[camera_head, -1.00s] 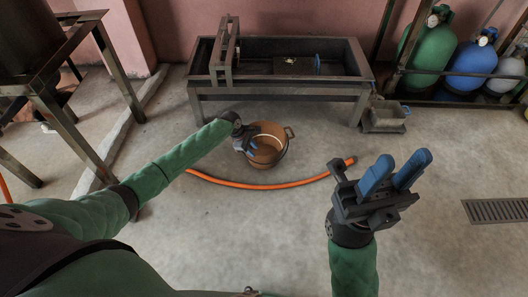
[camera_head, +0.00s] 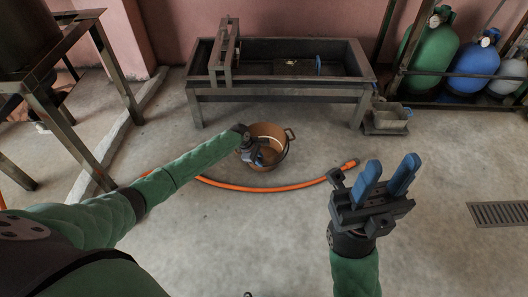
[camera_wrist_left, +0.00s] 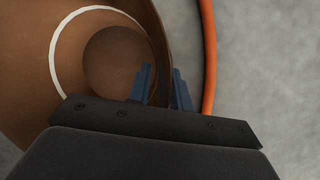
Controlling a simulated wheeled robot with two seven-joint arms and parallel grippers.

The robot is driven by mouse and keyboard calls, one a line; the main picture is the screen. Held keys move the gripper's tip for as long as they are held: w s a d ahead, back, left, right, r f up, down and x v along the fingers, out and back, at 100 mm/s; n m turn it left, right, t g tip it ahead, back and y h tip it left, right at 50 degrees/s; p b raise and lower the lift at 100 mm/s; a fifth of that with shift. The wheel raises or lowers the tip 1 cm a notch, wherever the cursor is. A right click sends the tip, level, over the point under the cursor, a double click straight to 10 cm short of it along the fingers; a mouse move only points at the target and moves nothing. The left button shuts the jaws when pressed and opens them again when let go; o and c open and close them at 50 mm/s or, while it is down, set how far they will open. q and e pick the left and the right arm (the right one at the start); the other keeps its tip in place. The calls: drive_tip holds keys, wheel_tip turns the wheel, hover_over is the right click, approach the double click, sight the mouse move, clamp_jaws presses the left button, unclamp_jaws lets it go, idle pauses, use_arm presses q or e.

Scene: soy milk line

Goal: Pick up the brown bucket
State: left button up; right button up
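The brown bucket (camera_head: 268,166) stands on the floor in front of the metal trough, with a handle loop at its right. My left gripper (camera_head: 258,158) reaches down at the bucket's near left side. In the left wrist view the bucket (camera_wrist_left: 85,95) fills the upper left, with a pale ring inside. There the blue fingers of my left gripper (camera_wrist_left: 164,90) are apart, one inside the bucket and one outside, with the rim between them. Firm contact does not show. My right gripper (camera_head: 384,180) is raised at the right, empty, with its blue fingers spread apart.
An orange hose (camera_head: 270,188) lies on the floor close in front of the bucket. The metal trough (camera_head: 280,88) stands behind it. A small metal container (camera_head: 390,116) and gas cylinders (camera_head: 475,58) are at the right. The near floor is clear.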

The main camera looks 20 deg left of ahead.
use_arm(q)
clamp_jaws()
idle(1.2)
